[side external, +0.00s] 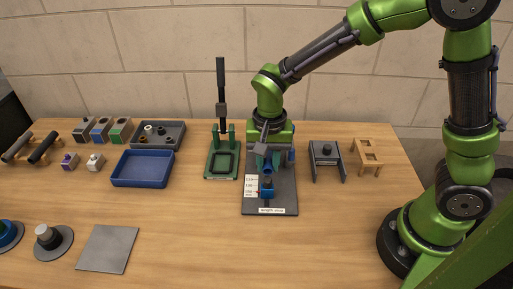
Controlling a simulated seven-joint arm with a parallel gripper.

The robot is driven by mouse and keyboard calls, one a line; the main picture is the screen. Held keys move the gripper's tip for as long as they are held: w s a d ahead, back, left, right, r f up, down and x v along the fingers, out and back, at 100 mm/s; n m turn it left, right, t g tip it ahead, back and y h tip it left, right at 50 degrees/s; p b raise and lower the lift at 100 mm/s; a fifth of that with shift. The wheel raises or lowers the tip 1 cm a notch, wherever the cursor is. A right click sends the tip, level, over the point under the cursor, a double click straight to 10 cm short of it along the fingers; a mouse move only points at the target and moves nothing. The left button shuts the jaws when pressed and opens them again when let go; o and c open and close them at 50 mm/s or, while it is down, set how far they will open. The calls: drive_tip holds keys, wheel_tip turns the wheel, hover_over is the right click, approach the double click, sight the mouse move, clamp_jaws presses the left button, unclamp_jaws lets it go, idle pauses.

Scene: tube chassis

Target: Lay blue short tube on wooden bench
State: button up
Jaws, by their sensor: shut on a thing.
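My gripper (265,158) is low over the dark grey plate fixture in the middle of the table, at its back part. It is shut on a small blue piece, which looks like the blue short tube (276,160); the fingers partly hide it. I cannot tell whether the piece touches the fixture. The wooden bench top (190,225) spreads under everything, with bare wood at the front.
The fixture (282,200) carries a blue clamp (266,187) and a white scale card. A green press with an upright black lever (221,90) stands close on its left, a grey bracket (326,160) on its right. A blue tray (142,182) and grey plate (107,249) lie left.

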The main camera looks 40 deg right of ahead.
drive_tip(key=s+a+r, duration=0.2)
drive_tip(key=s+a, duration=0.4)
drive_tip(key=shift+s+a, duration=0.35)
idle(0.5)
